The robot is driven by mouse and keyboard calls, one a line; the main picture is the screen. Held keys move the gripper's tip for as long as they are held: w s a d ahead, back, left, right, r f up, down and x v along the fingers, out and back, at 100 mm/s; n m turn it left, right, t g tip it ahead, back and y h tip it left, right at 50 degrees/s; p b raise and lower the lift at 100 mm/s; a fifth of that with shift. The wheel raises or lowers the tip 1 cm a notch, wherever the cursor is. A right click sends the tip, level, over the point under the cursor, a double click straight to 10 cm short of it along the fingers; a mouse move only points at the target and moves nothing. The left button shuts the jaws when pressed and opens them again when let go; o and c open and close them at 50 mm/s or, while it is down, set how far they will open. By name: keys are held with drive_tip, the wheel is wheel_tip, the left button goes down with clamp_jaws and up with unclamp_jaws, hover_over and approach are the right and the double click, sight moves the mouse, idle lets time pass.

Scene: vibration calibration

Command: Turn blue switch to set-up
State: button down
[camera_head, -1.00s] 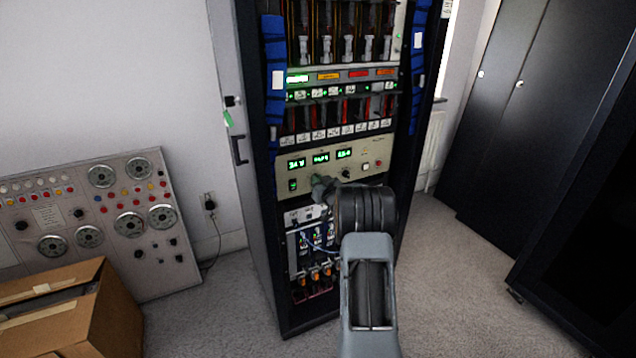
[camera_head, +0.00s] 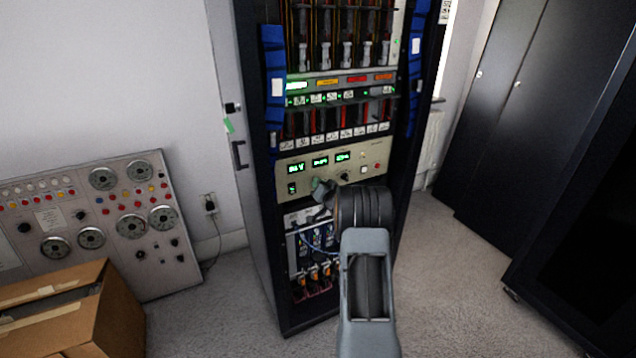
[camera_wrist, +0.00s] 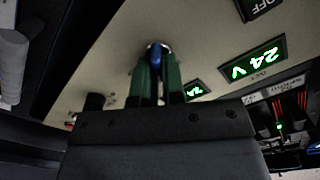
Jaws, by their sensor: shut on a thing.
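The blue switch (camera_wrist: 156,56) shows in the wrist view as a small blue knob in a round mount on the beige panel (camera_wrist: 107,58). My gripper (camera_wrist: 156,72) has its two green fingers shut on the blue switch, one finger on each side. In the head view my gripper (camera_head: 322,189) is at the lower middle of the same panel in the rack. There it hides the blue switch. The switch's position marks cannot be read in either view.
A green-lit display (camera_wrist: 254,62) reads "24 V" in the wrist view. A black knob (camera_head: 344,177) sits on the panel right of my gripper. Cables (camera_head: 312,240) hang below. A cardboard box (camera_head: 60,315) and a gauge panel (camera_head: 90,215) stand left. Carpet (camera_head: 440,270) is clear right.

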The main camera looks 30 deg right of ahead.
drive_tip(key=m+p, duration=0.1)
drive_tip(key=m, duration=0.2)
drive_tip(key=m+p, duration=0.1)
drive_tip(key=m, duration=0.2)
drive_tip(key=shift+d+f, duration=0.1)
drive_tip(key=shift+d, duration=0.1)
drive_tip(key=m, duration=0.1)
drive_tip(key=m+p, duration=0.1)
drive_tip(key=m, duration=0.3)
drive_tip(key=shift+f+p, duration=0.25)
drive_tip(key=shift+p, duration=0.15)
drive_tip(key=shift+m, duration=0.3)
drive_tip(key=c, duration=1.2)
unclamp_jaws()
drive_tip(key=shift+f, duration=0.1)
drive_tip(key=s, duration=0.4)
drive_tip(key=s+a, duration=0.1)
drive_tip(key=s, duration=0.8)
drive_tip(key=shift+s+a, duration=0.35)
drive_tip(key=shift+a, duration=0.05)
